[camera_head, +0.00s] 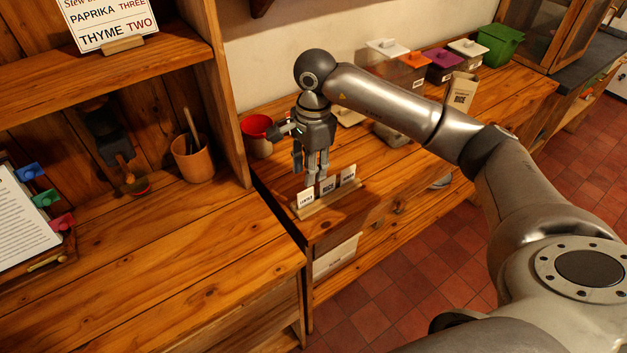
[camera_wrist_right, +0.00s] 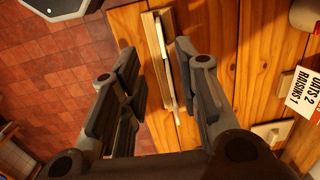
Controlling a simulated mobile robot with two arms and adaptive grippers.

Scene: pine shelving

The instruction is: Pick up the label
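Three small white labels stand upright in a slotted wooden strip (camera_head: 330,202) on the counter: a left one (camera_head: 306,198), a middle one (camera_head: 327,186) and a right one (camera_head: 348,175). The middle one seems to read RICE; the others are too small to read surely. My right gripper (camera_head: 318,178) points down just above and behind the strip. In the right wrist view the right gripper (camera_wrist_right: 155,62) is open, its fingers apart on either side of the strip (camera_wrist_right: 154,50). A pale label edge (camera_wrist_right: 161,36) shows between them. I cannot tell whether a finger touches a label. My left gripper is not in view.
A red container (camera_head: 257,133) stands behind the gripper. Lidded boxes (camera_head: 441,65), a green bin (camera_head: 500,45) and a RICE bag (camera_head: 460,95) stand farther right. A shelf upright (camera_head: 225,90) rises on the left. The wrist view shows an OATS, RAISINS card (camera_wrist_right: 299,88).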

